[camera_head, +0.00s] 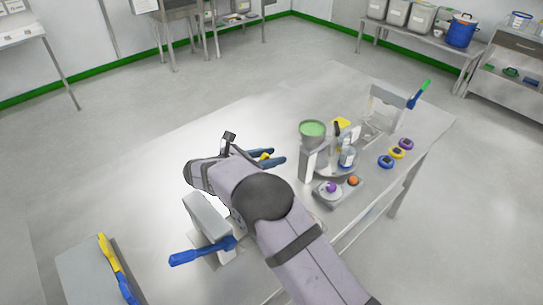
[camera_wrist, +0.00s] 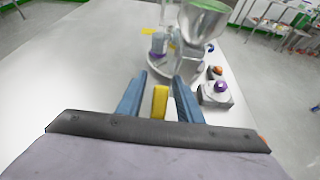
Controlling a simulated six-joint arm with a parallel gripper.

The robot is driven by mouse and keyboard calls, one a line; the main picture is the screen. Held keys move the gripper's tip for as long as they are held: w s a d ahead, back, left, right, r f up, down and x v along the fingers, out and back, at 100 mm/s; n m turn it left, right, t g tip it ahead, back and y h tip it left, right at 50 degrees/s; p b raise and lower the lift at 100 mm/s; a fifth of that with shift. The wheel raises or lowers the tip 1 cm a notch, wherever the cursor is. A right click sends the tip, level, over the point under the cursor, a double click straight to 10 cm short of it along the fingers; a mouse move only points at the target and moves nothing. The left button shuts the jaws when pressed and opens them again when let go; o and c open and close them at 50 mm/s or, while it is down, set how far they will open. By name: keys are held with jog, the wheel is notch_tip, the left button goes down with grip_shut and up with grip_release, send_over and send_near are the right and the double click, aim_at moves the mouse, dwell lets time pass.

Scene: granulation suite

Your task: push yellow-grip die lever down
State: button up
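The yellow grip (camera_head: 265,156) shows as a small yellow patch between my fingers in the head view. In the wrist view the yellow grip (camera_wrist: 160,103) is an upright-looking block between the two blue fingers, with a gap on each side. My gripper (camera_head: 277,156) is open around it; its fingertips (camera_wrist: 160,76) reach past it. No touch is visible. The rest of the lever and its die press are hidden behind my gripper and arm.
A machine with a green-filled bowl (camera_head: 313,129) stands beyond my fingertips, beside a box with a purple knob (camera_head: 331,188). A green-grip lever (camera_head: 419,93) is at the far right. A blue-grip lever (camera_head: 200,251) is near the front.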

grip_shut()
jog(key=shift+d+f, duration=0.1)
jog(key=f+g+y+p, duration=0.2)
jog(key=p, duration=0.1)
jog(key=w+d+f+g+y+p, duration=0.1)
jog(key=p, duration=0.1)
notch_tip(320, 180, down, 2)
jog(key=shift+w+d+f+g+y+p, duration=0.1)
jog(key=shift+w+g+y+p, duration=0.05)
jog(key=shift+g+y+p, duration=0.7)
jog(key=shift+f+g+y+p, duration=0.35)
jog(key=shift+f+p, duration=0.4)
jog(key=shift+f, duration=0.2)
